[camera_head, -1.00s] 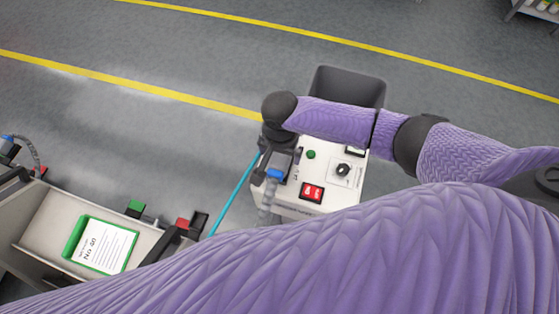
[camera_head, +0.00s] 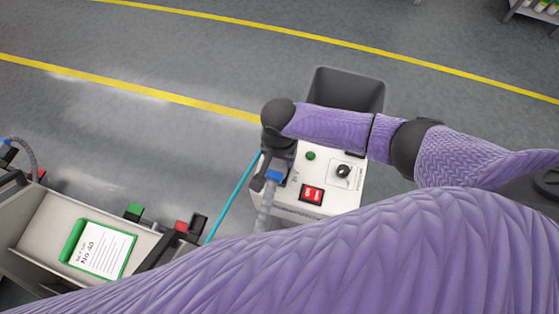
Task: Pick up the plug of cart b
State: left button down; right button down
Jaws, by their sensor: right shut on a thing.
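My right gripper (camera_head: 273,172) is at the left side of a white control box. The fingers are partly hidden by the wrist. Which cart this plug belongs to cannot be read. My left gripper is not in view; a large purple arm part of mine covers the bottom of the picture.
The white control box (camera_head: 322,204) has a red switch (camera_head: 311,195), a green button and a black knob. A dark grey bin (camera_head: 345,88) stands behind it. A light grey trolley tray (camera_head: 48,217) holds a green-framed card (camera_head: 98,250) at left. A teal rod (camera_head: 231,198) runs between them.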

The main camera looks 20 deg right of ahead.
notch_tip(320, 180, up, 10)
jog(key=p, duration=0.4)
jog(key=shift+r+p, duration=0.1)
jog(key=shift+p, duration=0.2)
notch_tip(320, 180, up, 3)
jog(key=p, duration=0.4)
